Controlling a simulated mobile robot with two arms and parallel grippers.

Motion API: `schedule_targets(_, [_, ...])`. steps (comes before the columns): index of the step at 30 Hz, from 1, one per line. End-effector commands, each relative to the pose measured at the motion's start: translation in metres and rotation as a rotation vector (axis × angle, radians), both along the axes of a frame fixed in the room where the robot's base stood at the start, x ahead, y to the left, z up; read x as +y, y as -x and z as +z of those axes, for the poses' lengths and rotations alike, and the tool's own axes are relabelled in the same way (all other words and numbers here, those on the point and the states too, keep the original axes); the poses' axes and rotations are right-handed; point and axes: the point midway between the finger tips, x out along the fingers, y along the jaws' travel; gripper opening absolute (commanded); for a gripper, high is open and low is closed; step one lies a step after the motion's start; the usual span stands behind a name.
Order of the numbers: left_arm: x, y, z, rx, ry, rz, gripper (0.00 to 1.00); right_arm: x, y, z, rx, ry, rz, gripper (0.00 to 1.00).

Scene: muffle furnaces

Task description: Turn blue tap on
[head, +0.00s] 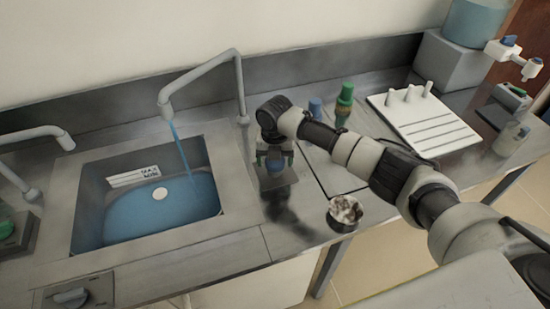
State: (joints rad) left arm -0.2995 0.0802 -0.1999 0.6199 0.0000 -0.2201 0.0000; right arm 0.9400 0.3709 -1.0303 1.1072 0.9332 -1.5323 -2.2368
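A metal tap spout (205,70) arches over the sink, and a stream of blue water (181,148) runs from it into the basin. A small blue knob (274,168) sits on a grey base on the counter, right of the sink. My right gripper (274,160) points down right at this knob, with a finger on either side of it. Whether the fingers press on the knob is too small to tell. My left gripper is not in view.
The sink (88,205) holds blue water. A second spout (35,134) and a green knob (5,229) are at the left. A metal cup (343,227) stands near the front edge. Bottles and a white rack (430,125) are behind my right arm.

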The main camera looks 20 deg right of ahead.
Motion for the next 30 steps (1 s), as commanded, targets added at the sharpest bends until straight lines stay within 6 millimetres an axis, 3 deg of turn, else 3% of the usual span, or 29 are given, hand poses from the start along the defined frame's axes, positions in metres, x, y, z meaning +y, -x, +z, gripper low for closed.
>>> schedule_targets(9, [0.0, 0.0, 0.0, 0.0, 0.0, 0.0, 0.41, 0.0, 0.0, 0.0, 0.0, 0.0, -0.001, 0.86])
schedule_targets(13, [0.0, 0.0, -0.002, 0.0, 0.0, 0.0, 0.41, 0.0, -0.001, 0.009, -0.003, 0.0, -0.001, 0.86])
schedule_targets(24, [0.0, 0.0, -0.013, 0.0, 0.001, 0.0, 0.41, 0.0, -0.001, 0.079, -0.003, -0.001, 0.001, 0.86])
schedule_targets(30, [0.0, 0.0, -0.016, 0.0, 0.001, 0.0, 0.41, 0.0, -0.001, 0.103, -0.002, 0.0, -0.001, 0.86])
